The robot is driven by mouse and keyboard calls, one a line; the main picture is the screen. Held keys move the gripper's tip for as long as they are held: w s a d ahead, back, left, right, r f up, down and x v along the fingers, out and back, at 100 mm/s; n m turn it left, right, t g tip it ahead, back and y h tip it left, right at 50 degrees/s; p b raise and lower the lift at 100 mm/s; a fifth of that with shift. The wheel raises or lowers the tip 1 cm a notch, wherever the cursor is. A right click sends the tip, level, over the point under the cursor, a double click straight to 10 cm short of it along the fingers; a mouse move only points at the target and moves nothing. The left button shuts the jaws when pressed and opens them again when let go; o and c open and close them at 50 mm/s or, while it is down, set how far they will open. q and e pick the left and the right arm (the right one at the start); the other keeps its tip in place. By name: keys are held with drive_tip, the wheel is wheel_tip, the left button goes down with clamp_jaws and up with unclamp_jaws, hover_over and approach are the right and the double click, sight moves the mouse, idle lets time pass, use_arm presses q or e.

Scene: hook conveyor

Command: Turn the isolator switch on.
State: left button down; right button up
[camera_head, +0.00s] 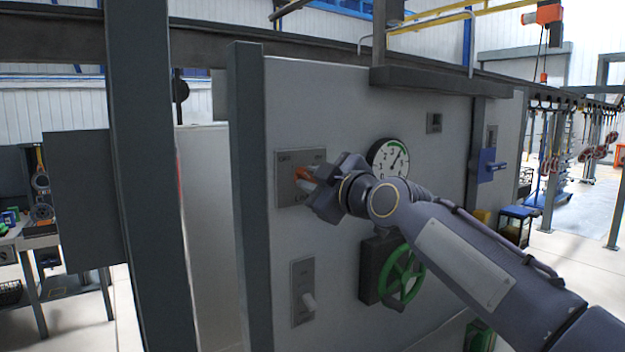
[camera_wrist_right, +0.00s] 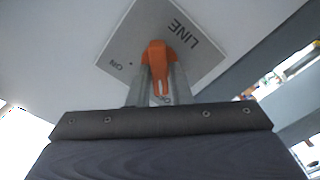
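The isolator switch is a square grey plate (camera_head: 287,192) marked OFF at upper left and LINE at the bottom, on the grey cabinet front. In the right wrist view the plate (camera_wrist_right: 128,45) shows the words LINE and ON, with the orange handle (camera_wrist_right: 157,55) between the fingers. My right gripper (camera_head: 318,180) is at the handle, its fingers close on both sides of it and apparently shut on it. My left gripper is not in view.
A round gauge (camera_head: 388,157) is right of the switch. A green handwheel (camera_head: 402,273) and a lever switch (camera_head: 303,290) are below. A dark upright post (camera_head: 250,200) stands close to the left of the plate.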

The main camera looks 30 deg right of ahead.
clamp_jaws()
drive_tip(key=m, duration=0.3)
drive_tip(key=shift+d+m+b, duration=0.1)
drive_tip(key=shift+m+b, duration=0.2)
drive_tip(key=shift+m, duration=0.1)
drive_tip(key=shift+d+f+m+p, duration=0.15)
drive_tip(key=shift+m+p, duration=0.25)
drive_tip(key=shift+m, duration=3.05)
drive_tip(key=shift+d+m+p, duration=0.15)
drive_tip(key=shift+m+p, duration=0.25)
drive_tip(key=shift+m, duration=3.05)
drive_tip(key=shift+w, duration=0.1)
drive_tip(key=shift+o, duration=2.4)
unclamp_jaws()
